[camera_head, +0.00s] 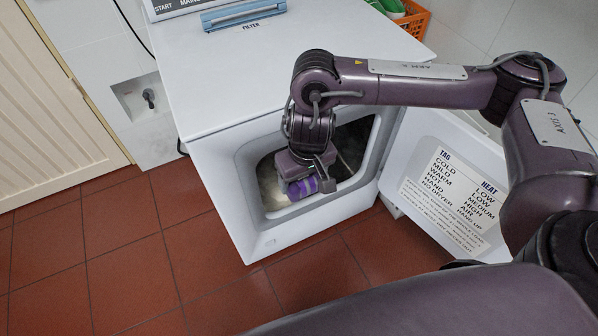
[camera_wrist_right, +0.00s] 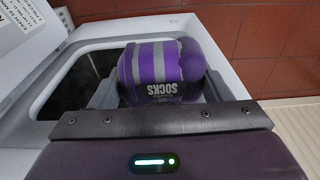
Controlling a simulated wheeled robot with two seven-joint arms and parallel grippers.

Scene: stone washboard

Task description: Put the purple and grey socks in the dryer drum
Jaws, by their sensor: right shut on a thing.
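The purple and grey socks (camera_head: 301,188) are a rolled bundle at the dryer's front opening. The bundle also shows in the right wrist view (camera_wrist_right: 161,72), with "SOCKS" printed on it. My right gripper (camera_head: 312,180) is shut on the socks and holds them at the mouth of the drum. The dryer drum (camera_head: 268,184) shows as a pale and dark interior behind the gripper; much of it is hidden by my arm. In the right wrist view the dark opening (camera_wrist_right: 80,80) lies left of the socks. My left gripper is not in view.
The white dryer (camera_head: 240,85) has its door (camera_head: 445,185) swung open to the right, with a printed label. An orange crate (camera_head: 412,20) stands behind at right. Red tile floor (camera_head: 120,250) is clear at left.

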